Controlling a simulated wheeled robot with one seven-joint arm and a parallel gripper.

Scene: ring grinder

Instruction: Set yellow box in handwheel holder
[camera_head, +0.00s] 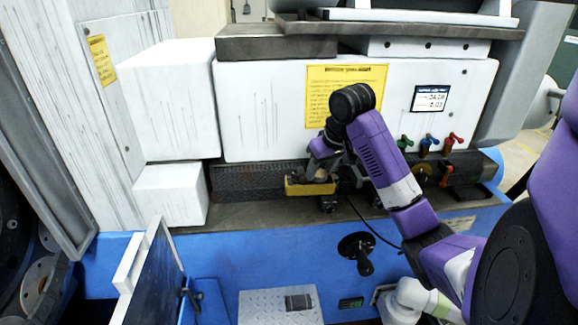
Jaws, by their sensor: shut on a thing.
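The yellow box (309,187) is a small, long yellow piece in the middle of the head view, in front of the dark lower strip of the machine. My gripper (322,176) is above it and shut on it; the fingers are dark and partly hidden by the wrist. The box looks roughly level, close to the grey ledge; I cannot tell whether it touches it. A black handwheel (357,248) with a crank handle sits on the blue front below and to the right. I cannot clearly make out its holder.
Behind my gripper is the white machine panel (262,120) with a yellow notice (345,90). Coloured valve levers (428,142) stand to the right. White blocks (175,100) rise at the left. An open panel door (150,275) juts out at lower left.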

